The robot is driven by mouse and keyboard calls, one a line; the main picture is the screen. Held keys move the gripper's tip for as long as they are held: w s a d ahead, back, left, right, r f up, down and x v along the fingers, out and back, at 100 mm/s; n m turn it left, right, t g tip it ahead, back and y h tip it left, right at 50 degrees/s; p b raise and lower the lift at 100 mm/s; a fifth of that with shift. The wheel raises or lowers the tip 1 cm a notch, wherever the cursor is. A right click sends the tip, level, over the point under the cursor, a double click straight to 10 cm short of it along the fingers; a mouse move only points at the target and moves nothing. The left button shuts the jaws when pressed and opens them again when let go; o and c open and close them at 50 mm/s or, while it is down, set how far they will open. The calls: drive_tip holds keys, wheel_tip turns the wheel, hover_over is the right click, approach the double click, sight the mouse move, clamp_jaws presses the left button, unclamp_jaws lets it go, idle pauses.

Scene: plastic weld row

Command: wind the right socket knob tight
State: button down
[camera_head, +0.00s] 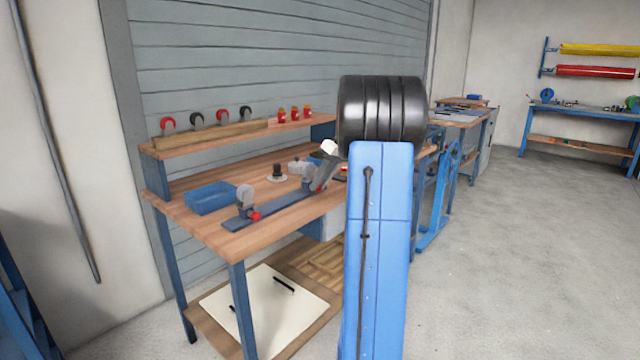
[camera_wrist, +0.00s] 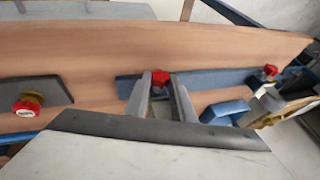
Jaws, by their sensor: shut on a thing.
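The weld fixture is a long grey-blue bar (camera_head: 285,207) on the wooden bench, with a grey upright socket near each end. The right socket's red knob (camera_head: 319,188) shows small beside my gripper (camera_head: 322,181). In the wrist view this red knob (camera_wrist: 160,76) sits between the two grey fingers of my gripper (camera_wrist: 162,84), which is shut on it. The fingers hide part of the knob, and how tight it is cannot be told. The left socket's red knob (camera_head: 255,216) stands free; it also shows in the wrist view (camera_wrist: 270,71).
A blue tray (camera_head: 210,198) lies behind the fixture's left end. A dark round part (camera_head: 277,171) stands behind the bar.

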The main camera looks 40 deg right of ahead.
drive_tip(key=c, duration=1.5)
unclamp_jaws()
drive_tip(key=v, duration=1.7)
drive_tip(key=shift+s+d+r, duration=0.1)
drive_tip(key=shift+s+d, duration=0.05)
